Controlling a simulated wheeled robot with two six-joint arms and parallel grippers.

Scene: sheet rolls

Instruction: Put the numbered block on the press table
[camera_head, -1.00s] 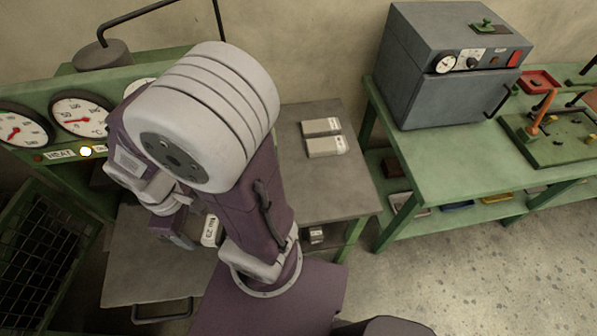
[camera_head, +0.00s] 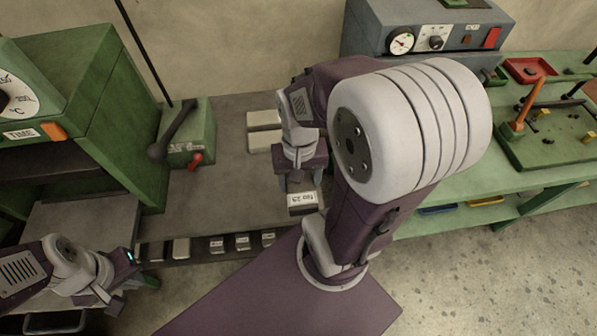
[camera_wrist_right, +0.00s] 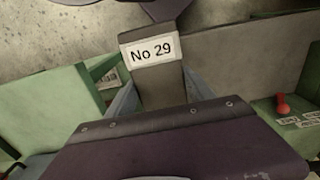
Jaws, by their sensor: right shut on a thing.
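The numbered block (camera_head: 302,205) is dark with a white label; the label reads No 29 in the right wrist view (camera_wrist_right: 158,85). My right gripper (camera_head: 300,183) is shut on it and holds it over the right part of a grey-topped table (camera_head: 225,190), near its front edge. Whether the block touches the top, I cannot tell. My left gripper (camera_head: 122,275) is low at the left, by a row of small blocks; its jaws are too small to read. I cannot tell for certain which surface is the press table; a green press with a gauge (camera_head: 85,110) stands at the left.
Two pale blocks (camera_head: 262,130) lie on the grey top behind my right gripper. A green lever box (camera_head: 190,135) stands at its back left. Several small blocks (camera_head: 217,243) line a rack along the front edge. A green bench (camera_head: 470,160) with a grey oven stands right.

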